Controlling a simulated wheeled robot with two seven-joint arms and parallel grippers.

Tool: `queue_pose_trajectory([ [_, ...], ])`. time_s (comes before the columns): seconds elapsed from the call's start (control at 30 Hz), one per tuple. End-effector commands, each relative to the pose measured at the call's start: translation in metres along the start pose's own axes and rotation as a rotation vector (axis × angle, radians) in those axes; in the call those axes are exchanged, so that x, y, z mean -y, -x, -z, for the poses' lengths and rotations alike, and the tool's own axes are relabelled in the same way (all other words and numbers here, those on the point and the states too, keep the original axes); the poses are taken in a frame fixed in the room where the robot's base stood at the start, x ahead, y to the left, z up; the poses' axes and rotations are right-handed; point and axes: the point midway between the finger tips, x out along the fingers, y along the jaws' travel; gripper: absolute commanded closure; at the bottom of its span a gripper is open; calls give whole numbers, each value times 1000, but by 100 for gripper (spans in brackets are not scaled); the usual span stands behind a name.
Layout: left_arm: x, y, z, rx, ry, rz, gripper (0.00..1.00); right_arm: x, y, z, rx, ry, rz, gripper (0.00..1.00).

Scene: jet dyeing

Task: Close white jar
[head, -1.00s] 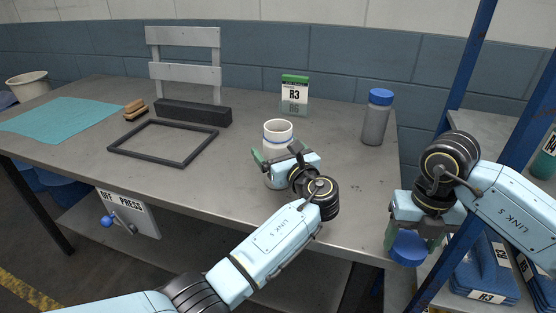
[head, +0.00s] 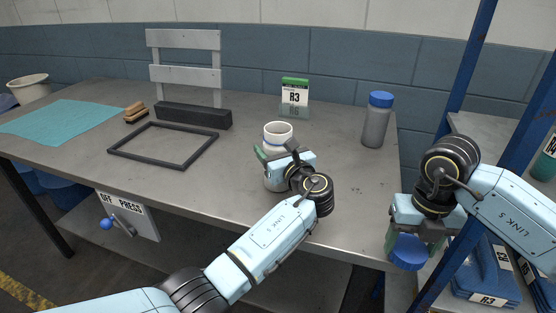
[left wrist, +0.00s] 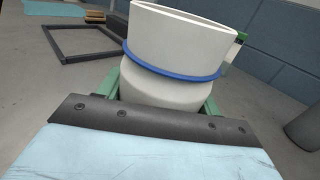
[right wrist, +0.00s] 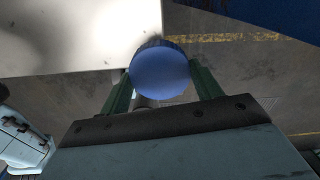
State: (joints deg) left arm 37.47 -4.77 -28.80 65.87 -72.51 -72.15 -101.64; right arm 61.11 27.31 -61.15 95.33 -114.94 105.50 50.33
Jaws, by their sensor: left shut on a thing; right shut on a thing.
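The white jar (head: 278,131) stands upright near the front middle of the table, with a blue ring around its neck and its mouth uncovered. It fills the top of the left wrist view (left wrist: 180,55). My left gripper (head: 274,169) is shut around the jar's body, a green finger on each side. My right gripper (head: 411,240) is shut on a blue lid (head: 408,252), in front of the table's right front corner and away from the jar. The lid shows round between the green fingers in the right wrist view (right wrist: 160,72).
A grey bottle with a blue cap (head: 376,120) stands at the table's right. An R3 card (head: 295,98) stands behind the jar. A dark frame (head: 163,146) and a teal cloth (head: 62,118) lie left. A blue rack post (head: 470,70) rises near my right arm.

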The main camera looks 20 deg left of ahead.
Motion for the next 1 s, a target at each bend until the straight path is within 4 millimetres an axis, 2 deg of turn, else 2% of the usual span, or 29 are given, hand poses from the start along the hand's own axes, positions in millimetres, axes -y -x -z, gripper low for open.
queue_pose_trajectory([
  [0.17,0,0,-3,1,2,0,60,0,1,0,0,0,0,57],
  [0.27,0,0,-15,3,3,0,60,0,5,0,0,0,0,57],
  [0.5,1,0,-64,4,5,1,60,0,18,0,0,0,0,57],
  [0.7,0,0,-93,2,4,0,60,0,23,0,0,0,0,57],
  [1.0,0,0,-101,1,1,0,60,0,24,0,0,0,0,57],
])
